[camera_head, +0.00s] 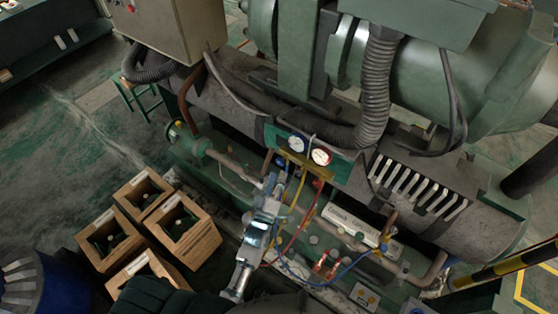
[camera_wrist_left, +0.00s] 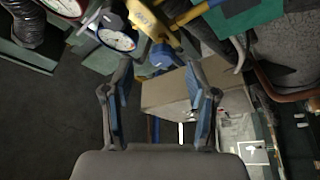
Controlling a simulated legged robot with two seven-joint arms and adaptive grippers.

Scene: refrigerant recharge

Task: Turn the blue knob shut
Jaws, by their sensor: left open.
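The blue knob (camera_wrist_left: 160,56) sits under the yellow manifold (camera_wrist_left: 150,18). In the left wrist view it lies beyond and between the fingertips of my left gripper (camera_wrist_left: 160,78). The fingers are spread apart, with no visible contact on the knob. In the head view my left gripper (camera_head: 275,178) reaches up to just below the two gauges and the yellow manifold (camera_head: 305,166). My right gripper is not in view.
A blue-rimmed gauge (camera_head: 297,143) and a red-rimmed gauge (camera_head: 320,156) sit above the manifold. Wooden crates (camera_head: 187,246) stand on the floor at left.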

